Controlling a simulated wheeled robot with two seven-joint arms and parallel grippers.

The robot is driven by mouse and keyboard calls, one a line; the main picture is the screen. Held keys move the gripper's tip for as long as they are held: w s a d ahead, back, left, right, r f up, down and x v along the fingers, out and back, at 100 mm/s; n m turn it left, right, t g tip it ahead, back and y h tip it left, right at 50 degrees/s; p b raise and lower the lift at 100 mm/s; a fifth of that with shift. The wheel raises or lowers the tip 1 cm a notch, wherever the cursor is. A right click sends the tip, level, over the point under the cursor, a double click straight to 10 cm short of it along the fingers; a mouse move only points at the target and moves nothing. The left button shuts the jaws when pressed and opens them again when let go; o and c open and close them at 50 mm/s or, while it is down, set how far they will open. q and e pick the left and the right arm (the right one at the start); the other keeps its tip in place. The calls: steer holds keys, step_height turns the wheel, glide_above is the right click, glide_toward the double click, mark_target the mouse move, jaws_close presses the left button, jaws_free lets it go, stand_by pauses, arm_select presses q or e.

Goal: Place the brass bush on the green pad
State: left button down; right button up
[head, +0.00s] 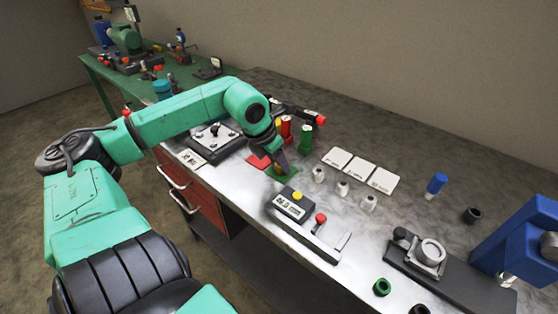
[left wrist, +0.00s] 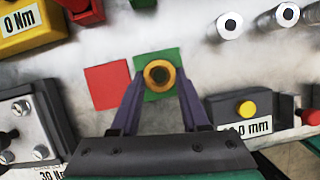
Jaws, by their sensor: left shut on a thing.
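The brass bush (left wrist: 159,75) is a short ring with a dark bore, held between the fingertips of my left gripper (left wrist: 158,82). The bush is seen end-on, over the green pad (left wrist: 143,58). Whether it touches the pad cannot be told. In the head view my left gripper (head: 283,164) points down at the green pad (head: 283,175), and the bush is hidden there. A red pad (left wrist: 106,86) lies just left of the green one. My right gripper is not in view.
A caliper-like gauge with a yellow button (head: 297,196) lies right of the pads. Red and green bottles (head: 306,138) stand close behind the pads. A blue press (head: 525,240) is at far right.

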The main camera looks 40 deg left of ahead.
arm_select(q)
steer(key=shift+c, duration=2.2)
jaws_free()
steer(key=shift+o, duration=0.2)
steer(key=shift+r, duration=0.4)
steer(key=b+v, duration=0.1)
steer(key=v, duration=1)
steer(key=shift+s+r, duration=0.2)
steer(key=shift+r, duration=0.05)
steer(key=shift+f, duration=0.1)
